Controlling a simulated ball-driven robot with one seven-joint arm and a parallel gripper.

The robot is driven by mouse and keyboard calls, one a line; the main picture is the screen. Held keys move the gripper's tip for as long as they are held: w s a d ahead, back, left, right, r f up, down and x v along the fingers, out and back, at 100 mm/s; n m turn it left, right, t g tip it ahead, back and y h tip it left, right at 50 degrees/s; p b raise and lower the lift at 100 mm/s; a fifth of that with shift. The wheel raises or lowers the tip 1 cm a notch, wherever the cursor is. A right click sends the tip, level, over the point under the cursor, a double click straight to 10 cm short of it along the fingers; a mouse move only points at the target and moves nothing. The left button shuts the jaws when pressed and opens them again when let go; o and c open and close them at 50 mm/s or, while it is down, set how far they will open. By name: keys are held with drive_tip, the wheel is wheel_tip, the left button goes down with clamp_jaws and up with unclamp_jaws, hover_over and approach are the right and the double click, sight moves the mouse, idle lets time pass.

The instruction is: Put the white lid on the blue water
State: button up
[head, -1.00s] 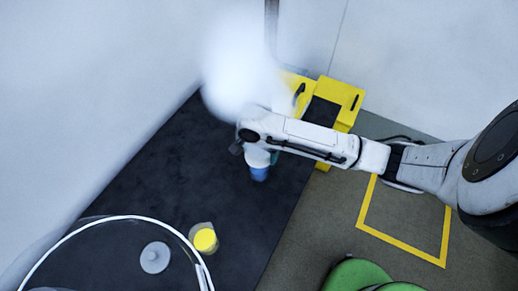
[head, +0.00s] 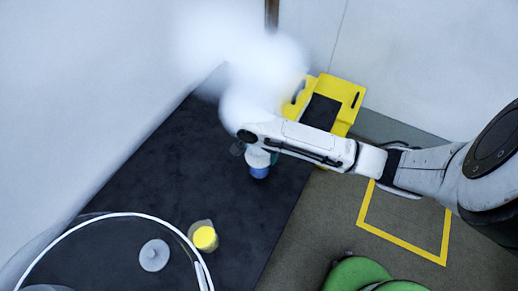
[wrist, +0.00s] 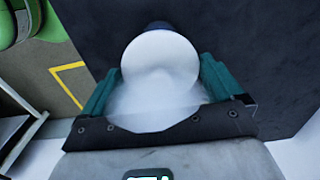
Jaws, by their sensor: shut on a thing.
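The white lid (wrist: 160,60) is a round white piece between the two teal fingers of my gripper (wrist: 160,78) in the wrist view. My gripper is shut on it. In the head view the white lid (head: 257,158) shows just below the end of my arm. The blue water (head: 259,172) is directly beneath it on the dark mat. A dark blue part of the water (wrist: 158,26) shows past the lid's far edge in the wrist view. The lid hides most of it, and I cannot tell whether the two touch.
A yellow-topped clear container (head: 205,238) stands on the mat at lower left, near a grey round piece (head: 154,255) seen within a white-rimmed ring. A yellow stand (head: 345,95) is behind my arm. A white blurred cloud (head: 240,60) covers the upper middle.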

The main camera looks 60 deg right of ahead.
drive_tip(key=shift+f, duration=0.15)
drive_tip(key=o, duration=0.7)
wheel_tip(320, 180, up, 5)
drive_tip(key=p, duration=0.4)
drive_tip(key=shift+f+p, duration=0.1)
drive_tip(key=shift+p, duration=0.25)
drive_tip(key=shift+r, duration=1.1)
